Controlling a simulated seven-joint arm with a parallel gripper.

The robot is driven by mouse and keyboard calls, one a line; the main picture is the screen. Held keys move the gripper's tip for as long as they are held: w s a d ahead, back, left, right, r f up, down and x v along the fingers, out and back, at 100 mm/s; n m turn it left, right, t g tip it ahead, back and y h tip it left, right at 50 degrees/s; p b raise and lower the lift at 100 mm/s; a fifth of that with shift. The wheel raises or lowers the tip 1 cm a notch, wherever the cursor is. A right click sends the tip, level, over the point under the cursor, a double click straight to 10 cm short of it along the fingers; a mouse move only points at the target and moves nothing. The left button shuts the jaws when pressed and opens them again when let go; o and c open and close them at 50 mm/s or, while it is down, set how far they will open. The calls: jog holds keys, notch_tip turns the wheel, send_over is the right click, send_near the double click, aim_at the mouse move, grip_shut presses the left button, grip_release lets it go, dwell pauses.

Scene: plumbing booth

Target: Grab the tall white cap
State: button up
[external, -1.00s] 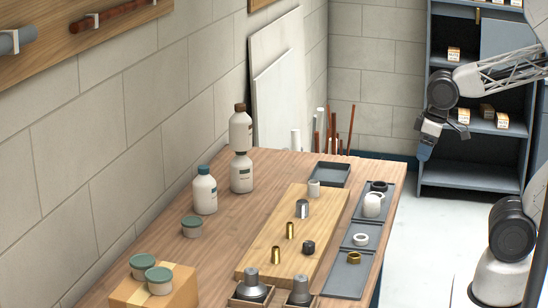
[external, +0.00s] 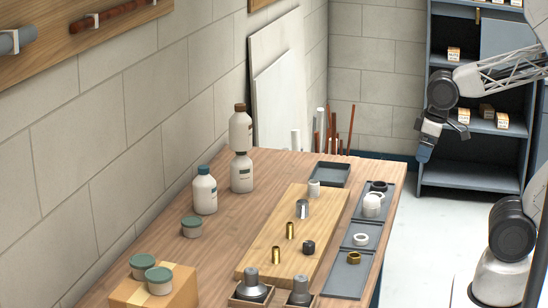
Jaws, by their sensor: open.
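A white rounded cap (external: 372,205) stands on the dark tray strip along the right side of the table, next to a dark ring. A smaller white cylinder (external: 314,188) stands at the far end of the wooden board; I cannot tell from here whether it is a cap. My gripper (external: 424,153) is open, high up to the right of the table and well apart from both white pieces. Nothing shows between its fingers, though they are small in this view.
The wooden board (external: 267,247) carries several metal, brass and black fittings. A white ring (external: 360,239) and a brass nut (external: 354,258) lie on the tray strip. Bottles (external: 204,193) stand at the left, and an empty dark tray (external: 329,173) lies at the far end.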

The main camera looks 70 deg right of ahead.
dwell(0.3)
jog(key=m+t+y, duration=0.6)
jog(key=m+y, duration=0.4)
jog(key=m, duration=1.6)
send_near(375, 197)
jog(key=a, duration=0.1)
jog(key=w+a, duration=0.1)
jog(key=a+f, duration=0.1)
jog(key=shift+w+a, duration=0.2)
jog(key=shift+w, duration=0.15)
jog(key=shift+d+f+m+t, duration=0.3)
jog(key=shift+d+m+t, duration=0.1)
jog(key=shift+d+t, duration=0.1)
jog(key=shift+w+a, duration=0.1)
jog(key=shift+x, duration=1.15)
